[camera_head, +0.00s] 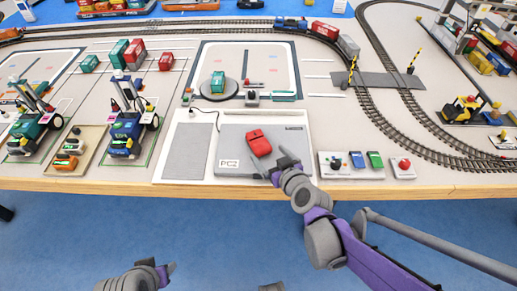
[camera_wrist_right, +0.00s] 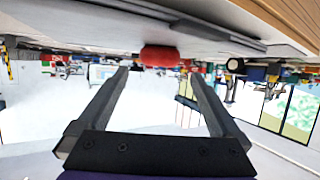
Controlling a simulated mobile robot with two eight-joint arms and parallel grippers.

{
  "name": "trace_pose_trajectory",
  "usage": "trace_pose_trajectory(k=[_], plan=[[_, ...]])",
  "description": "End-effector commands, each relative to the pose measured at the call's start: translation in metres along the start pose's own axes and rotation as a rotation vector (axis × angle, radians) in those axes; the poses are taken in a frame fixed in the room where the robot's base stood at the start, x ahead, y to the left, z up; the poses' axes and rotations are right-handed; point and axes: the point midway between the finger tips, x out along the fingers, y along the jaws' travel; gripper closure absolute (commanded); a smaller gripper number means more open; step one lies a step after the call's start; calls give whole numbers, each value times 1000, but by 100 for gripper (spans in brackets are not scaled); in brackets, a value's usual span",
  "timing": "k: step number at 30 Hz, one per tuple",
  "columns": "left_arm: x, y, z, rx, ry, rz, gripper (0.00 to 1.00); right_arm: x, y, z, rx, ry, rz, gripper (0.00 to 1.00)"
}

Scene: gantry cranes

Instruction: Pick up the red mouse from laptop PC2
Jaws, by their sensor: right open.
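My right gripper (camera_head: 284,163) is at the laptop's front right corner, just right of and in front of the mouse. In the right wrist view, the two fingers of my right gripper (camera_wrist_right: 161,73) are spread with nothing between them. The mouse (camera_wrist_right: 160,55) shows beyond the fingertips, centred between them. My left gripper (camera_head: 166,272) is low at the bottom of the head view, away from the table; its jaws are unclear.
A white board (camera_head: 176,176) lies under the laptop. A control panel (camera_head: 345,172) with a joystick and buttons stands right of it, and a red button box (camera_head: 402,166) further right. Rail track (camera_head: 385,110) curves at right.

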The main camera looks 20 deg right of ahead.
Motion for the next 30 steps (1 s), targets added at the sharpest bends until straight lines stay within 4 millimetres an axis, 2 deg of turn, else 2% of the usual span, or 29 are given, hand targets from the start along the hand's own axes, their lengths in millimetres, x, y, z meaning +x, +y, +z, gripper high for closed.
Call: trace_pose_trajectory(k=[3,11,19,22,29,30], plan=[[6,0,3,0,-2,0,50,21,-1,1,-1,-2,-3,0],[11,0,5,0,-4,0,50,42,-1,-2,0,-2,-3,0],[22,0,10,0,-8,0,50,81,-2,-6,-1,-3,-3,0],[23,0,10,0,-8,0,50,87,-2,-6,0,-3,-3,0],[22,0,10,0,-8,0,50,87,-2,-7,0,-3,-3,0],[22,0,10,0,-8,0,50,87,-2,-7,0,-3,-3,7]])
